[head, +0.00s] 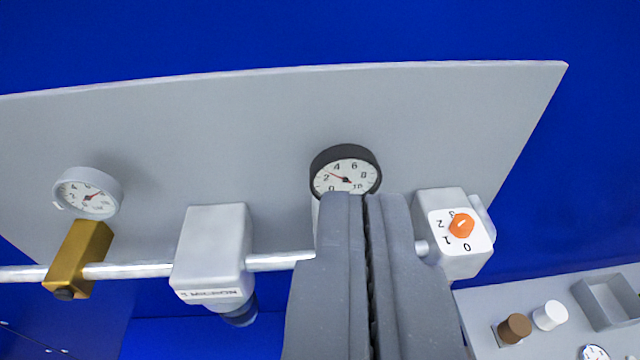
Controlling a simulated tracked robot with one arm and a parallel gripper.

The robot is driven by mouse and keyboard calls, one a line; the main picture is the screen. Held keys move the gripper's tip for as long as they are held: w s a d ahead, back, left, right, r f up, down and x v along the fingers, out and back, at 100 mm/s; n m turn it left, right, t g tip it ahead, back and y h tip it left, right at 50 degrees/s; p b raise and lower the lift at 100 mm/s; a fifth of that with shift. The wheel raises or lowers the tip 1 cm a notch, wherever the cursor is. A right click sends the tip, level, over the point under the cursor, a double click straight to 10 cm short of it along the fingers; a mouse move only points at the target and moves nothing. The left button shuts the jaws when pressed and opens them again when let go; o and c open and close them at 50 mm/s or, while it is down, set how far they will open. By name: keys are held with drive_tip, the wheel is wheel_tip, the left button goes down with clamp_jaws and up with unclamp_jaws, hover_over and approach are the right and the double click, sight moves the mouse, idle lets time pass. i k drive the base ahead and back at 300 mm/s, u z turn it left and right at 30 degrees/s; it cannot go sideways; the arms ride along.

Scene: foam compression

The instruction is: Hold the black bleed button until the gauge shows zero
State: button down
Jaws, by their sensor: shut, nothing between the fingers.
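My gripper (367,197) is shut and empty, pointing up in the middle of the head view. Its tips are just below a black-rimmed gauge (345,172) and cover whatever is under it. That gauge's red needle points between 2 and 4, nearer 2. A white-rimmed gauge (88,193) stands on a brass block (80,252) at the left, its needle pointing up and right. A small black button (65,294) shows at the bottom of the brass block, well left of my gripper. I cannot tell whether another black button is hidden behind my fingers.
A silver pipe (128,270) runs across a grey panel (250,120). A grey filter block (212,248) with a dark bowl sits left of my gripper. A box with an orange knob (461,225) is close on the right. A grey bench (480,310) with small parts is lower right.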

sight(64, 295)
drive_tip(key=u, duration=0.3)
drive_tip(key=k, duration=1.05)
drive_tip(key=u, duration=0.6)
drive_tip(key=i, duration=0.5)
drive_tip(key=z, duration=0.1)
